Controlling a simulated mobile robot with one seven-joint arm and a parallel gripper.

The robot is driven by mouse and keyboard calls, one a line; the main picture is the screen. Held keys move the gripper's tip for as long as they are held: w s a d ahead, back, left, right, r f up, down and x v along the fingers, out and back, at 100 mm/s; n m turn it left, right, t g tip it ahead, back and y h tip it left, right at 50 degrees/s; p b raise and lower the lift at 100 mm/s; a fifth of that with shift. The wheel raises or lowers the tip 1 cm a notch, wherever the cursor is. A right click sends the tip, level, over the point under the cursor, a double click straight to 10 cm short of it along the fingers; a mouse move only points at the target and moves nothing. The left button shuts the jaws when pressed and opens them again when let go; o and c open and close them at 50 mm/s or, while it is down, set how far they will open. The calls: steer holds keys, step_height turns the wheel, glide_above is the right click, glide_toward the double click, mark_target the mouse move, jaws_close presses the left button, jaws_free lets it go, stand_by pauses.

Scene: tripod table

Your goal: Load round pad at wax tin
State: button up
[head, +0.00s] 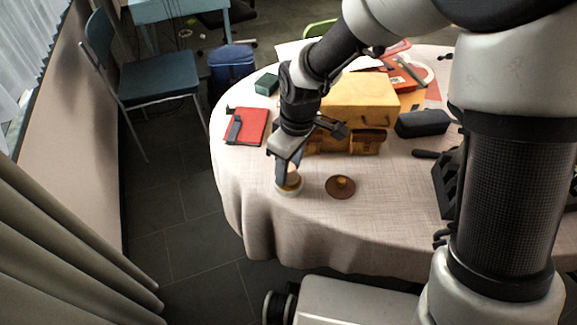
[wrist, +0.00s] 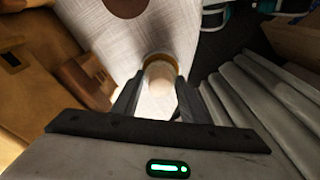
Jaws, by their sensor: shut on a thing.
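My gripper (head: 288,176) points down near the front left of the table. It is shut on the round pad, a pale round piece (wrist: 160,76) between the fingertips in the wrist view. Right at the pad is what looks like the wax tin (head: 289,190), a low round tin with a pale rim. Its amber inside (wrist: 163,57) shows just beyond the pad in the wrist view. The pad is over or in the tin; I cannot tell whether it touches the wax. The fingers and pad hide much of the tin.
A yellow-brown wooden box (head: 362,95) stands behind my gripper. A red book (head: 247,125) lies to the left and a dark case (head: 423,123) to the right. The table's front edge is close.

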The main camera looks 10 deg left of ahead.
steer(key=shift+f, duration=0.5)
stand_by(1.1)
steer(key=shift+r+p, duration=2.7)
steer(key=shift+r, duration=0.9)
steer(key=w+d+r+m, duration=0.25)
steer(key=d+m, duration=0.25)
steer(key=d, duration=0.4)
steer(key=w+d+r+m+t+h, duration=0.1)
steer(key=w+d+r+m, duration=0.2)
steer(key=d, duration=0.5)
steer(key=w+d+r+m, duration=0.25)
steer(key=d+m, duration=0.35)
steer(key=d, duration=0.3)
step_height(320, 180, up, 7)
steer(key=s+p, duration=0.3)
steer(key=p, duration=1.4)
steer(key=shift+a+r, duration=0.2)
steer(key=shift+a, duration=0.15)
